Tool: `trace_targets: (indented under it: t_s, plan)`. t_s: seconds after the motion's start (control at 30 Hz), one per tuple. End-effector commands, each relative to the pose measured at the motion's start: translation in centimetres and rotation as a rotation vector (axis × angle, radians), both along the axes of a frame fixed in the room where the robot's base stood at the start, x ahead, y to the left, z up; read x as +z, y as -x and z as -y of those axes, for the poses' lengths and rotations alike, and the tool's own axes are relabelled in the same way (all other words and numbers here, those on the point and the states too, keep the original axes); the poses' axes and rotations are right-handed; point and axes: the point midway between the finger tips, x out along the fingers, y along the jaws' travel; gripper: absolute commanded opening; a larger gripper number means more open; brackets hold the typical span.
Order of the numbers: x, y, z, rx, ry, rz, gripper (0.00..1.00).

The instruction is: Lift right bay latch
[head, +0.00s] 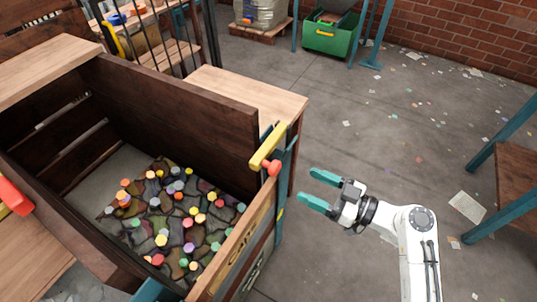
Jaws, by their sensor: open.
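A latch with a yellow bar (268,145) and a red knob (272,168) sits at the far right corner of the wooden bay (180,90), on a teal bracket. My gripper (308,187) is open and empty, to the right of the latch and a little lower in the picture. Its two teal fingertips point left toward the latch and are apart from it. The bay holds dark lumpy pieces and many-coloured caps (161,240). The lower part of the latch bracket is partly hidden behind the bay's front panel.
A wooden ledge (250,100) adjoins the bay behind the latch. Another red part (14,196) shows at the left edge. A teal-legged table (515,160) stands at right. A green bin (333,36) stands at the back. The floor between is open, with scattered paper scraps.

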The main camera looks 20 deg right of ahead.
Motion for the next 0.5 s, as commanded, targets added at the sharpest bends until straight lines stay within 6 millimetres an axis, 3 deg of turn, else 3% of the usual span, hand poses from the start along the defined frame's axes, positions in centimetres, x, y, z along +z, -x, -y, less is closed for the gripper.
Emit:
trace_targets:
  t_s: [0.23,0.5]
  plan:
    - [0.5,-1.8,-1.1,-0.003,-0.006,0.019,0.69]
    - [0.5,-5.8,-4.0,-0.002,-0.005,0.017,0.69]
